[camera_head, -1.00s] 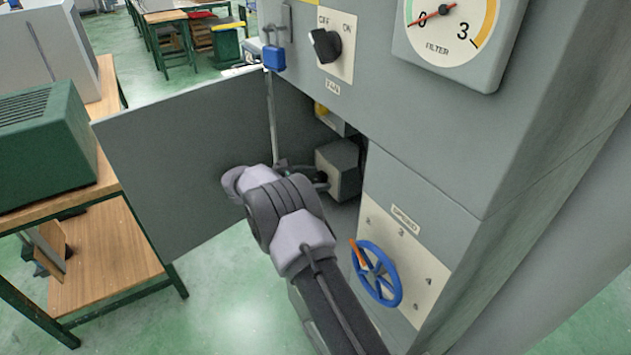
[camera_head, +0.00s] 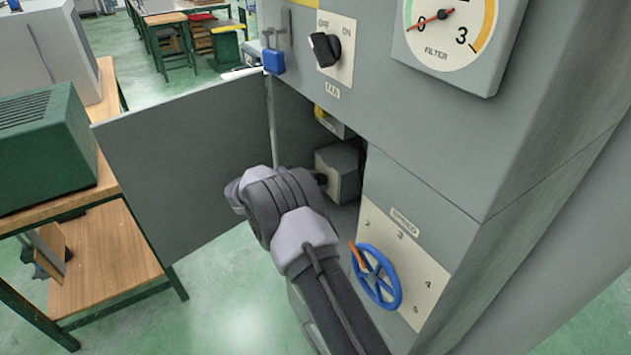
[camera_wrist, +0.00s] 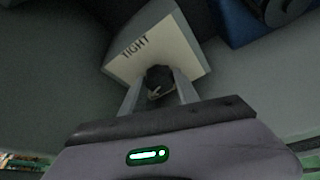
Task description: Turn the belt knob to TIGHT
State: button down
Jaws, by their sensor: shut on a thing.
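In the wrist view, my gripper (camera_wrist: 158,92) is shut on the dark belt knob (camera_wrist: 158,76), with a finger on either side of it. The knob sits on a pale plate (camera_wrist: 183,48) marked TIGHT at its upper left. A small light mark shows on the knob, but which way it points is hard to tell. In the head view, my arm reaches into the open cabinet toward a grey box (camera_head: 340,172). The wrist hides my fingertips and most of the knob there.
The cabinet door (camera_head: 180,165) stands open to the left of my arm. A blue speed handwheel (camera_head: 377,276) is close to the right of my forearm. The fan switch (camera_head: 325,48) and filter gauge (camera_head: 448,30) are above. A blue padlock (camera_head: 274,60) hangs at the upper left.

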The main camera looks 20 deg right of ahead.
jog(key=m+t, duration=0.1)
jog(key=m, duration=0.1)
jog(key=m+t, duration=0.1)
jog(key=shift+s+f+m+t, duration=0.15)
jog(key=shift+m+t, duration=0.15)
jog(key=shift+m, duration=0.1)
jog(key=m+t+h, duration=0.1)
jog(key=m, duration=0.2)
jog(key=shift+f+m+t, duration=0.15)
jog(key=shift+m+t, duration=0.15)
jog(key=shift+t, duration=0.1)
jog(key=m+h, duration=0.1)
jog(key=m, duration=0.1)
jog(key=m+t, duration=0.1)
jog(key=m, duration=0.2)
jog(key=shift+f+h, duration=0.2)
jog(key=shift+h, duration=0.2)
jog(key=shift+f+m+h, duration=0.1)
jog(key=shift+m+h, duration=0.4)
jog(key=shift+m, duration=0.85)
jog(key=shift+m+h, duration=0.5)
jog(key=shift+m, duration=0.85)
jog(key=c, duration=0.9)
grip_release()
